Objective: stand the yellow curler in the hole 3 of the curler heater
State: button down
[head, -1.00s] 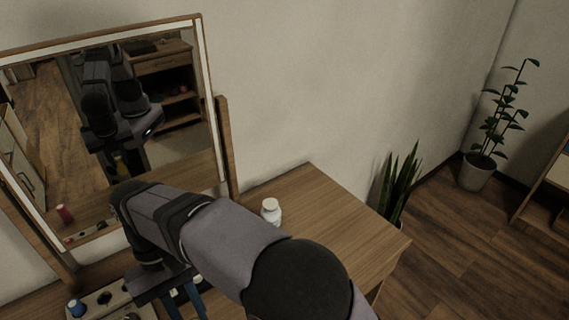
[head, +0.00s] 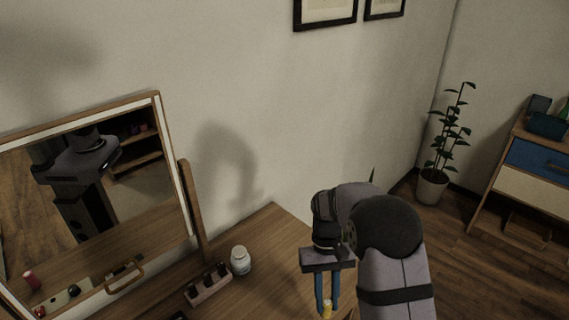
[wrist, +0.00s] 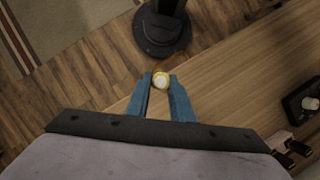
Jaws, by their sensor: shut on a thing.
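My gripper (head: 327,303) is at the lower middle of the head view, right of the table's white jar, with its blue fingers pointing down. It is shut on the yellow curler (head: 327,310), whose lower part is cut off by the picture edge. In the wrist view the yellow curler (wrist: 161,81) shows end-on, a yellow ring with a pale centre, between the blue fingertips.
A white jar (head: 240,260) and a small rack (head: 208,288) of dark bottles stand on the wooden table (head: 275,240). The mirror (head: 186,205) stands at the left. The wrist view shows bare table (wrist: 235,80) right of the gripper and floor beyond its edge.

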jog(key=shift+m, duration=0.7)
jog(key=d, duration=0.4)
jog(key=shift+d+r+p, duration=0.15)
jog(key=shift+r+p, duration=0.15)
jog(key=shift+r, duration=0.1)
jog(key=s+a+r+m+y+b, duration=0.1)
jog(key=s+a+r+m, duration=0.1)
jog(key=a, duration=1.4)
jog(key=s+a+r+m+y+b, duration=0.1)
jog(key=a+m, duration=0.3)
jog(key=a, duration=1.2)
jog(key=shift+s+a+r+m+t+y+b, duration=0.15)
jog(key=shift+s+r+m+t+y+b, duration=0.3)
jog(key=shift+r, duration=0.2)
jog(key=shift+f+p, duration=0.95)
jog(key=shift+f, duration=4.05)
